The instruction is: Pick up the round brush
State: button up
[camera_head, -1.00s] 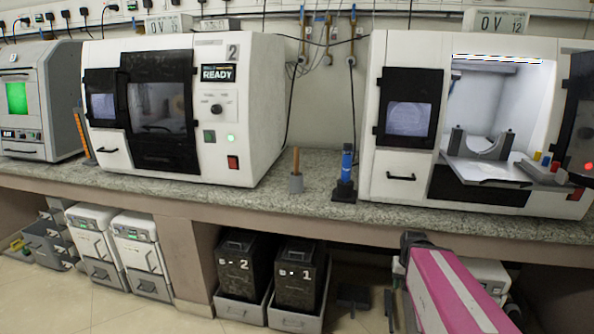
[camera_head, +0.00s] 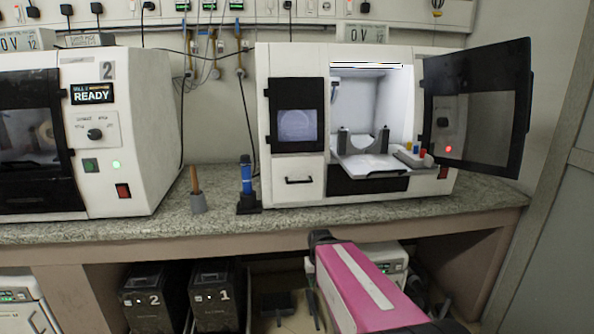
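Two upright items stand on the speckled counter between the two white machines. One is a brown stick-like handle (camera_head: 196,180) in a small grey cup (camera_head: 198,202). The other is a blue cylindrical item (camera_head: 246,175) on a black base (camera_head: 248,203), just to its right. No bristles show on either, so I cannot tell for sure which is the round brush. My pink arm is low in the foreground, to the right of both items and apart from them. My gripper's fingers do not show.
The right machine (camera_head: 290,187) has its dark door (camera_head: 478,105) swung open to the right. The left machine (camera_head: 145,140) is closed. The counter (camera_head: 225,222) is clear in front of the upright items. Black boxes (camera_head: 213,298) stand below.

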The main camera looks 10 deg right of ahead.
aim_at(194, 179)
jog(key=j, duration=1.3)
